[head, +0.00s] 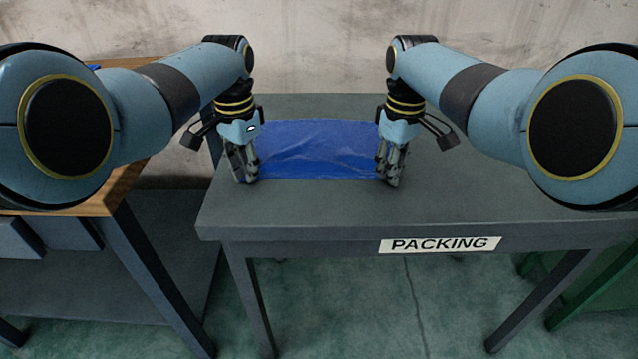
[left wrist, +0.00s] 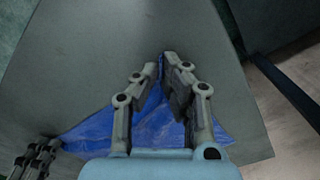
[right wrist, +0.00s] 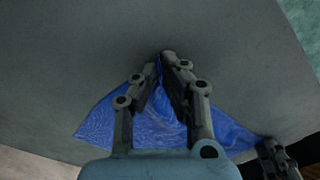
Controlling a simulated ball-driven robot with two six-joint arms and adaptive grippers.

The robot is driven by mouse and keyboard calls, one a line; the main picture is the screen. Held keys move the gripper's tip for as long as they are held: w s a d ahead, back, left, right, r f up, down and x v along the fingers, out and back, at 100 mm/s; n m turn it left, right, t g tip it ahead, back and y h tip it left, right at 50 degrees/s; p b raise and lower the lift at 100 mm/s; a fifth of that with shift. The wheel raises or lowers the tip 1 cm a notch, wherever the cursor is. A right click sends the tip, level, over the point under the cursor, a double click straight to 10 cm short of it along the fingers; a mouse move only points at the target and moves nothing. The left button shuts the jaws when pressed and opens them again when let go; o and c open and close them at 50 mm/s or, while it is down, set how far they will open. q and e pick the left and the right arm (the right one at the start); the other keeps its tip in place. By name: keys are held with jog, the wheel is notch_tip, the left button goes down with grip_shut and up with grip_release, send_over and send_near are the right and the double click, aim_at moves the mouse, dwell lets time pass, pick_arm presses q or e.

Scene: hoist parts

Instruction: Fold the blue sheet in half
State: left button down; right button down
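The blue sheet (head: 318,150) lies on the grey packing table, slightly wrinkled, with its near edge running between my two grippers. My left gripper (head: 246,182) is at its near left corner. In the left wrist view its fingertips (left wrist: 163,58) close on a peak of the blue sheet (left wrist: 158,112). My right gripper (head: 390,184) is at the near right corner. In the right wrist view its fingertips (right wrist: 165,56) close on a similar peak of the blue sheet (right wrist: 155,120). Both grippers point down, close to the tabletop. They hide the sheet's near corners in the head view.
The table (head: 310,210) is bare in front of the sheet and carries a PACKING label (head: 440,244) on its front edge. A wood-topped bench (head: 120,185) stands at the left, with a gap between it and the table. A wall (head: 320,45) is behind.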

pick_arm(q)
jog(key=shift+s+a+f, duration=0.15)
jog(key=shift+f, duration=0.15)
pick_arm(e)
jog(key=shift+s+d+f, duration=0.15)
jog(key=shift+f, duration=0.15)
